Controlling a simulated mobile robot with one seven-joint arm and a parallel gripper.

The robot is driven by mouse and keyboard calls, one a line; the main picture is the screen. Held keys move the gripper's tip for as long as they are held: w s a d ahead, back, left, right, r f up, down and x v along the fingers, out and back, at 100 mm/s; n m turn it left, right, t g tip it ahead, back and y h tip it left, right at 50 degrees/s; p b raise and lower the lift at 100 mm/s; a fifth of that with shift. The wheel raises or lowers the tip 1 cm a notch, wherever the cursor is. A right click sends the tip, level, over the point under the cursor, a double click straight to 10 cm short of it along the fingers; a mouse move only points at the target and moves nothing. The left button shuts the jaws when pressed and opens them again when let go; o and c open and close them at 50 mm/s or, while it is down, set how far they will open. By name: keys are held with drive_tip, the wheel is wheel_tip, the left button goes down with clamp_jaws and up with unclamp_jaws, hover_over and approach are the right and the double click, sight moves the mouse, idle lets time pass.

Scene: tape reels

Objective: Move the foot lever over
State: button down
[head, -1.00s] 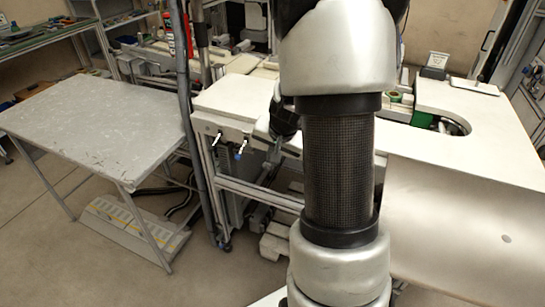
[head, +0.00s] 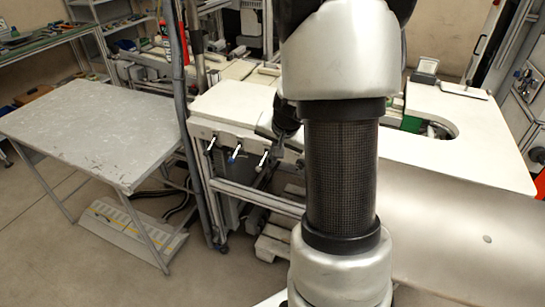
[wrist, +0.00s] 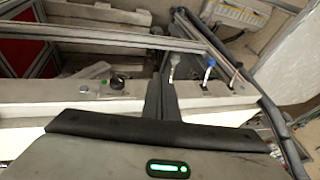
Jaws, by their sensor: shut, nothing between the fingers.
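Three small levers stand out from the front of the white bench. In the head view they are a white-tipped left lever (head: 212,143), a blue-tipped middle lever (head: 235,155) and a white-tipped right lever (head: 263,159). The wrist view shows them in reverse order: the near white-tipped lever (wrist: 173,66), the blue-tipped lever (wrist: 209,66) and the far lever (wrist: 236,75). I cannot tell from labels which is the foot lever. My gripper (wrist: 163,75) is shut and empty, its fingers close beside the near white-tipped lever. Whether they touch is unclear. My arm hides part of the bench in the head view.
A grey table (head: 95,125) stands left, with a ribbed tray (head: 125,232) on the floor below it. A grey upright post (head: 183,110) stands between table and bench. A black knob (wrist: 119,83) sits on the bench front.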

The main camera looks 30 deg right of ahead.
drive_tip(key=s+a+r+p, duration=0.1)
drive_tip(key=s+a+r, duration=0.2)
drive_tip(key=s+r, duration=0.3)
drive_tip(key=shift+s+a+r+p, duration=0.15)
drive_tip(key=shift+a+r+p, duration=0.05)
drive_tip(key=shift+r+p, duration=0.2)
